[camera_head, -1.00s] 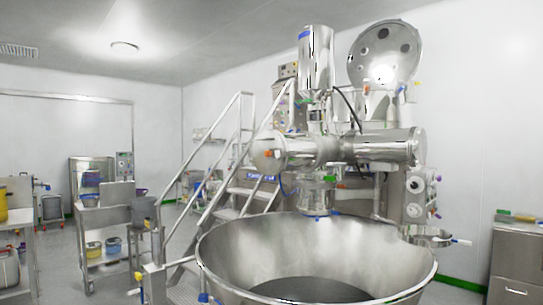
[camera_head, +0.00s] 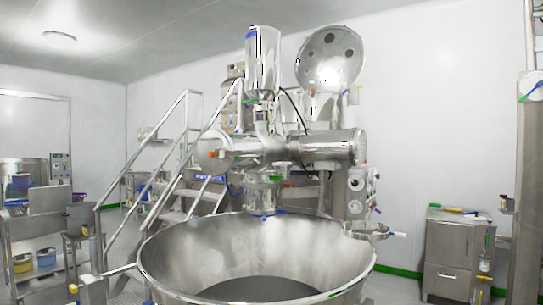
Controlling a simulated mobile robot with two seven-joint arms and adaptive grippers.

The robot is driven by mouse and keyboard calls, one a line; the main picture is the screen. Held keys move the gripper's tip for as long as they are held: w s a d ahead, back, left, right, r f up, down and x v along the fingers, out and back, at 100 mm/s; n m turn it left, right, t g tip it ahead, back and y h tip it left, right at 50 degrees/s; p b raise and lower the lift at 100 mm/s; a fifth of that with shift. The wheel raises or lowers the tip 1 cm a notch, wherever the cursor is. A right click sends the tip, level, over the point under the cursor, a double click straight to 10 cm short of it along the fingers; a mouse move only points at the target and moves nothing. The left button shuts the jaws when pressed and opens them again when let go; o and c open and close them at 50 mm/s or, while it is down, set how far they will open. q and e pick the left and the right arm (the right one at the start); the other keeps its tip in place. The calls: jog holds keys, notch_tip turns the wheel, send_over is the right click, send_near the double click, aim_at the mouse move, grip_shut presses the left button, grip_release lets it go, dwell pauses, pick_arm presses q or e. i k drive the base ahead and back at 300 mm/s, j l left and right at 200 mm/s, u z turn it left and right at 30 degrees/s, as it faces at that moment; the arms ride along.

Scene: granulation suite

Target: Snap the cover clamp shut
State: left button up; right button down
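A large steel granulator (camera_head: 285,150) stands in the middle, with a wide open bowl (camera_head: 190,255) in front of it. A round steel lid with dark ports (camera_head: 330,60) stands tilted up at the machine's top right; it looks like a raised cover. A small part with a white-tipped handle (camera_head: 370,231) sticks out at the bowl's right rim. A bar with a yellow end (camera_head: 92,279) sticks out at its left rim. I cannot tell which fitting is the cover clamp, or whether it is open. Neither of my grippers is in view.
Steel stairs with rails (camera_head: 165,170) rise left of the machine. Carts with blue and yellow containers (camera_head: 46,258) stand at far left. A steel cabinet (camera_head: 450,255) stands at right, beside a tall post (camera_head: 526,200). Floor between bowl and cabinet looks clear.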

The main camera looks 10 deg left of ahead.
aim_at(212, 154)
jog(key=j+z, duration=0.8)
jog(key=z, duration=0.2)
jog(key=j+z, duration=0.15)
jog(key=j, duration=0.15)
jog(key=k+j+z, duration=0.15)
jog(key=j, duration=0.15)
jog(key=k+j+z, duration=0.15)
jog(key=j, duration=0.15)
jog(key=k+j, duration=0.1)
jog(key=j, duration=0.2)
jog(key=k+j+z, duration=0.1)
jog(key=j, duration=0.2)
jog(key=k+j, duration=0.15)
jog(key=j, duration=0.15)
